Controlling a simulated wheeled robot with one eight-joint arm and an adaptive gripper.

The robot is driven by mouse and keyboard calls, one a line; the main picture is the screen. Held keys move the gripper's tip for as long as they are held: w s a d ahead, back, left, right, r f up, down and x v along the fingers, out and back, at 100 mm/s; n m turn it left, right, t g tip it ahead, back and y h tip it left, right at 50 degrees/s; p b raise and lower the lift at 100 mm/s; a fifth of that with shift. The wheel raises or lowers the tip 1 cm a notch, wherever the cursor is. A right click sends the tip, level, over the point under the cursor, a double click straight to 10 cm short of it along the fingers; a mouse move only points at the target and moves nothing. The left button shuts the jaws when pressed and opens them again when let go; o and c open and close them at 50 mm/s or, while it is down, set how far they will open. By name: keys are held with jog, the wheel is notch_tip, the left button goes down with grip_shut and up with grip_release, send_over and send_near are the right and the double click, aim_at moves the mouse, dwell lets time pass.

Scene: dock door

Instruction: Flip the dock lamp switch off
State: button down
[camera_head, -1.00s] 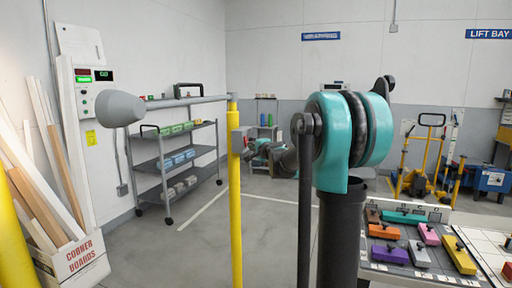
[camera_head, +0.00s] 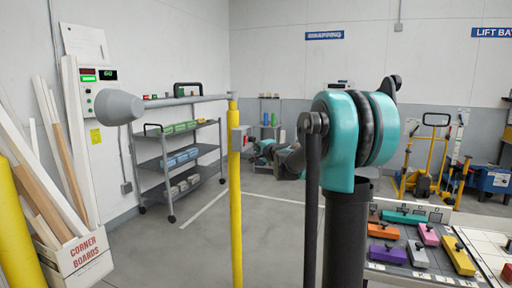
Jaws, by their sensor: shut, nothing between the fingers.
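The dock lamp has a grey cone-shaped head (camera_head: 119,107) on a horizontal arm that joins a yellow post (camera_head: 235,200). A small grey switch box (camera_head: 240,138) with a reddish spot is fixed to the post near its top. The lever's position is too small to tell. My teal and dark arm reaches away from me behind its large near joint. My gripper (camera_head: 252,156) is small at the arm's far end, just right of the post and close below the box. It looks shut and empty. Its fingertips are hard to make out, and I cannot tell whether it touches the box.
A grey shelf cart (camera_head: 180,165) with bins stands by the left wall. A corner boards box (camera_head: 80,262) and a yellow bollard (camera_head: 22,232) are at the left. A table with coloured blocks (camera_head: 400,252) is at the lower right. The middle floor is open.

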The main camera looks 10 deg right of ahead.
jog(key=f+v, duration=0.2)
jog(key=v, duration=0.8)
jog(key=shift+s+d, duration=0.2)
jog(key=shift+d, duration=0.1)
jog(key=shift+f, duration=0.1)
jog(key=s+a+f+n+g+y, duration=0.1)
jog(key=s+a+f+n+g, duration=0.25)
jog(key=s+f, duration=0.45)
jog(key=s+a+f+n+g, duration=0.2)
jog(key=s+a+f+n, duration=0.25)
jog(key=s+f, duration=0.25)
jog(key=s+d+f+n+g+h, duration=0.2)
jog(key=s+d+f+n+g, duration=0.1)
jog(key=s+f, duration=0.6)
jog(key=s+d+f+n+g+h, duration=0.2)
jog(key=s+d+f, duration=0.3)
jog(key=s+f, duration=0.4)
jog(key=s+g+h, duration=0.1)
jog(key=s, duration=0.4)
jog(key=shift+d+f+n, duration=0.25)
jog(key=shift+f+n, duration=0.05)
jog(key=shift+n, duration=0.1)
